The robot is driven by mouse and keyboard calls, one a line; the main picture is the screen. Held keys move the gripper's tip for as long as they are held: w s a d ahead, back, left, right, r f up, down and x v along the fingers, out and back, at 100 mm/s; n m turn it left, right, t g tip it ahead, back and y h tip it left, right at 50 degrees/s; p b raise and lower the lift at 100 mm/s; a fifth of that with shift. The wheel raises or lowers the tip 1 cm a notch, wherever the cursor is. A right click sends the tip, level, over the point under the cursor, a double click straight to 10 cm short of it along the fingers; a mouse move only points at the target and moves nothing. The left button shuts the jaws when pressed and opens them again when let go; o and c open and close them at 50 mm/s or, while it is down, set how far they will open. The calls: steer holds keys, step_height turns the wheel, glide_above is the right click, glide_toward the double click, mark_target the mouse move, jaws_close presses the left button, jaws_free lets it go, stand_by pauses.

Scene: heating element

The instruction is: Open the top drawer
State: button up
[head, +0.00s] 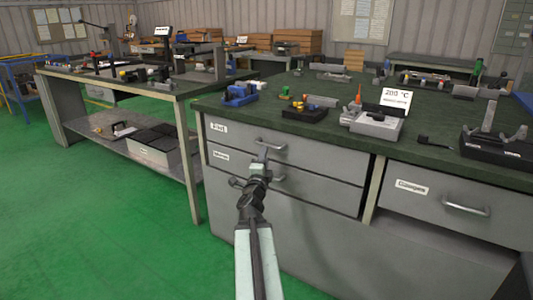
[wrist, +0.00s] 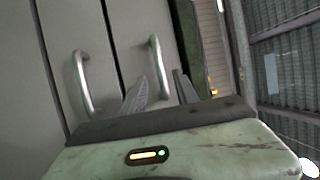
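The top drawer (head: 320,160) is a grey front under the dark green bench top in the head view, with a metal bar handle (head: 270,144). It looks closed. My gripper (head: 262,154) is in front of it, at the handle. In the wrist view my gripper (wrist: 163,76) has its two fingers apart, and the top drawer's handle (wrist: 155,55) shows in the gap between them. I cannot tell whether a finger touches it. The lower drawer's handle (wrist: 82,85) is to the left of the fingers. My arm partly hides the lower drawer in the head view.
The lower drawer (head: 325,190) sits right below. Another drawer (head: 435,205) with its own handle is at the right. The bench top (head: 340,137) holds a grey device with a 200 °C sign (head: 393,99) and several tools. Green floor (head: 110,220) is open at the left.

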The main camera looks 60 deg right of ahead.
mark_target(268, 145)
steer(key=p+x, duration=0.1)
steer(key=x, duration=0.6)
steer(key=shift+w+d+r, duration=0.1)
steer(key=shift+w+d, duration=0.1)
steer(key=shift+d, duration=0.05)
steer(key=shift+a, duration=0.1)
jaws_close()
stand_by(0.9)
